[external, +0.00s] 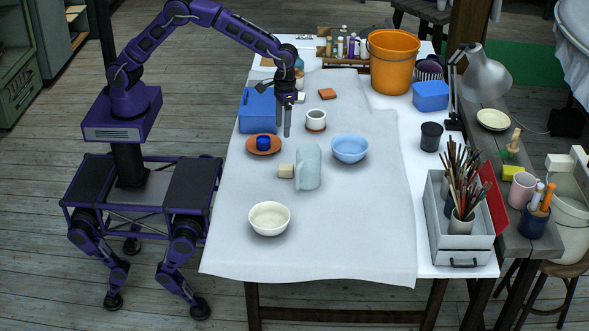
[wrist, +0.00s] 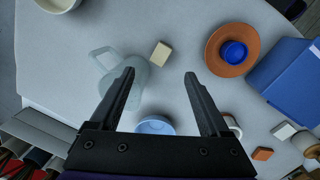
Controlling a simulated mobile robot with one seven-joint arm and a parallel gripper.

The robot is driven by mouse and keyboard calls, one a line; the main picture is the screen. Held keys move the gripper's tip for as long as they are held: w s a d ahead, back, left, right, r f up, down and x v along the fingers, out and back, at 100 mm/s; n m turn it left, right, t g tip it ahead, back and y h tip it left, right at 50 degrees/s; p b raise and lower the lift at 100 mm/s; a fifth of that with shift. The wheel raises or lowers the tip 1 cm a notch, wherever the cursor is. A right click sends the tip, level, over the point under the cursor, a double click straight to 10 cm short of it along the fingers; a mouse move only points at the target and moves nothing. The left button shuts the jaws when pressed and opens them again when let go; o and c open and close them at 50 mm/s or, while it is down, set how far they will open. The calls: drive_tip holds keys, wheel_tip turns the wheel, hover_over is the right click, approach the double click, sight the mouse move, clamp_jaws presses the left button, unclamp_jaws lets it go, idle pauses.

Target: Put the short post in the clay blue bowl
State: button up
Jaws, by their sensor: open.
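The short post, a small cream block (external: 286,170), lies on the white cloth just left of the pale blue-grey pitcher (external: 309,167), very close to it. It also shows in the wrist view (wrist: 160,53), beyond my fingertips and roughly centred between them. The clay blue bowl (external: 350,148) stands to the right of the pitcher; I see no object in it. In the wrist view the bowl (wrist: 155,124) is partly hidden by my gripper's body. My gripper (external: 284,133) is open and empty, pointing down above the table; the wrist view shows its fingers (wrist: 160,76) wide apart.
A terracotta saucer (external: 253,147) with a blue jar (external: 263,142) is left of the post. A blue box (external: 257,111), a white cup (external: 316,117) and an orange bucket (external: 392,62) stand behind. A cream bowl (external: 269,218) is in front. The front right cloth is clear.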

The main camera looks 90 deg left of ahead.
drive_tip(key=d+r+m+y, duration=0.1)
drive_tip(key=r+m, duration=0.1)
drive_tip(key=m, duration=0.2)
hover_over(285, 167)
drive_tip(key=shift+m, duration=0.4)
drive_tip(key=f, duration=0.6)
drive_tip(key=f+b, duration=0.1)
drive_tip(key=f, duration=0.5)
drive_tip(key=shift+s, duration=0.2)
drive_tip(key=shift+w+a+f, duration=0.1)
drive_tip(key=shift+w+f, duration=0.05)
drive_tip(key=shift+f, duration=2.6)
clamp_jaws()
